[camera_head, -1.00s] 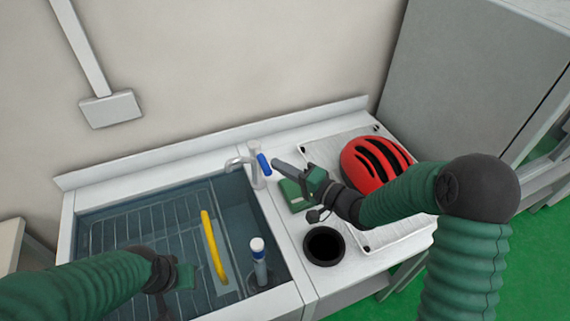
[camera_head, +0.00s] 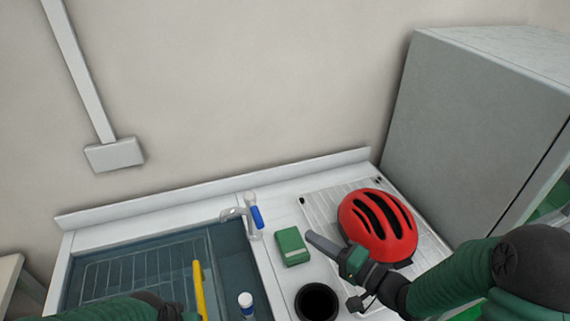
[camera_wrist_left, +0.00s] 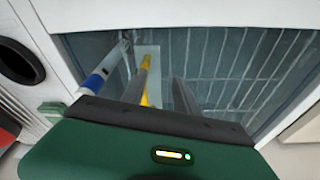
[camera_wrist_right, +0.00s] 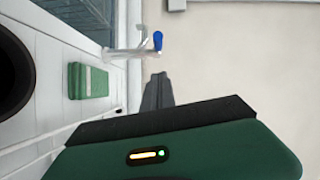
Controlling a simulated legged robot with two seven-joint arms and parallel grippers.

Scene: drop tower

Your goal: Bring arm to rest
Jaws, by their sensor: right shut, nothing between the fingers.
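My right gripper (camera_head: 312,238) is shut and empty. It is above the counter, between the green block (camera_head: 292,247) and the red helmet (camera_head: 360,232), with its tips close to the block in the picture. In the right wrist view its closed fingers (camera_wrist_right: 157,90) point toward the wall. My left arm comes in at the bottom left over the sink, and its fingers are cut off in the head view. In the left wrist view the left fingers (camera_wrist_left: 158,95) are apart, above the sink, with the yellow bar (camera_wrist_left: 145,75) seen beyond them.
A round black opening (camera_head: 317,302) is in the counter. The helmet rests on the ribbed drainboard. A grey cabinet (camera_head: 460,120) stands at right.

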